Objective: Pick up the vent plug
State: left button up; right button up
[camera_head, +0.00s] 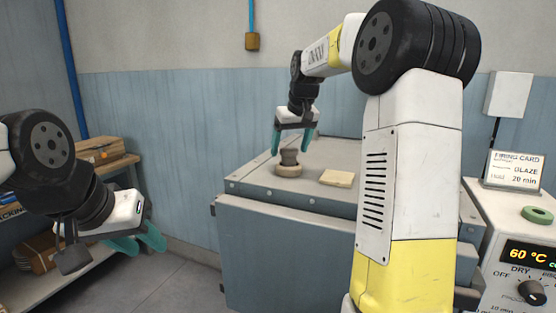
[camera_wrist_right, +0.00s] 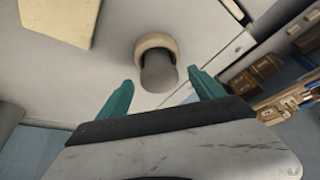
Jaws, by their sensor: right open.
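The vent plug (camera_head: 289,156) is a dark grey knob standing upright in a beige ring (camera_head: 288,171) on top of the grey-blue dryer cabinet (camera_head: 270,255). The plug (camera_wrist_right: 159,74) and ring (camera_wrist_right: 143,46) also show in the right wrist view. My right gripper (camera_head: 290,149) is open just above the plug, its teal fingers on either side of the knob in the picture. In the wrist view the plug lies between and beyond the fingertips; contact is not visible. My left gripper (camera_head: 147,246) is open and empty at the left, away from the cabinet.
A pale yellow pad (camera_head: 337,178) lies on the cabinet top right of the plug. Shelves with boxes (camera_head: 105,155) stand at the left.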

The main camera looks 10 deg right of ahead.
jog(key=shift+x, duration=1.05)
jog(key=c, duration=1.6)
jog(key=shift+r, duration=0.1)
